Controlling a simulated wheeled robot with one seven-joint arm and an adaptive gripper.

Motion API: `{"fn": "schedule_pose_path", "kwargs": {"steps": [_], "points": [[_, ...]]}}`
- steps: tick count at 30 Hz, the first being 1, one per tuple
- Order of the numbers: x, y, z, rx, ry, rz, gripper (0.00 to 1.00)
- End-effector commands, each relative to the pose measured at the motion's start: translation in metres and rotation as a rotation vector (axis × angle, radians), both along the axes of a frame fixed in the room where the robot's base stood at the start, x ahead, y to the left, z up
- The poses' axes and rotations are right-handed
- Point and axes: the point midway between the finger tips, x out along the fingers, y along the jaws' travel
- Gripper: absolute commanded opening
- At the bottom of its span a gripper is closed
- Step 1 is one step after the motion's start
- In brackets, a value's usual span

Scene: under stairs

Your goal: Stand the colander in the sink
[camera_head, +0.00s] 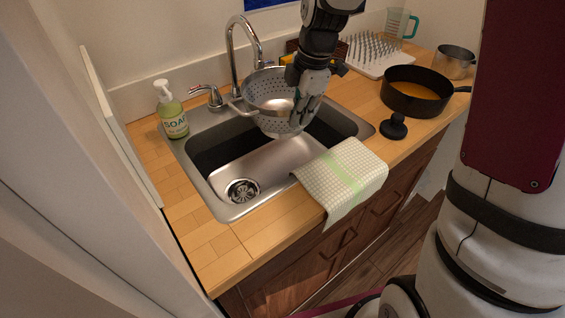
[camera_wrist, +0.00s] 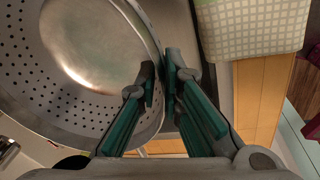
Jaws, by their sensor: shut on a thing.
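The metal colander (camera_head: 270,92), a perforated bowl, is held over the back right part of the sink, close to the tap. In the wrist view the colander (camera_wrist: 60,107) fills the left side, its open inside facing the camera. My gripper (camera_head: 303,112) is shut on the colander's right rim; in the wrist view its fingertips (camera_wrist: 160,75) pinch the rim wall. The steel sink (camera_head: 270,160) is set in the wooden counter, with its drain at the near left. The colander's underside and how close it is to the sink floor are partly hidden.
A chrome tap (camera_head: 235,60) stands behind the sink, close to the colander. A soap bottle (camera_head: 171,110) stands left. A checked towel (camera_head: 342,178) lies over the front edge. A black pan (camera_head: 416,92), dark stopper (camera_head: 393,127) and dish rack (camera_head: 377,58) are right.

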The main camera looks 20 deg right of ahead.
Motion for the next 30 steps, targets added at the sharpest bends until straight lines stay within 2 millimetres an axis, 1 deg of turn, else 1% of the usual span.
{"fn": "schedule_pose_path", "kwargs": {"steps": [1,9,12,18,23,30], "points": [[0.001,0.000,-0.005,0.000,-0.001,0.000,0.00],[0.001,0.000,-0.023,0.000,-0.001,0.001,0.00],[0.001,0.000,-0.038,0.000,0.000,0.000,0.00],[0.002,0.000,-0.060,0.000,-0.001,-0.001,0.00],[0.001,0.000,-0.073,0.000,0.000,0.000,0.00],[0.000,0.001,-0.114,0.001,0.002,0.001,0.00]]}}
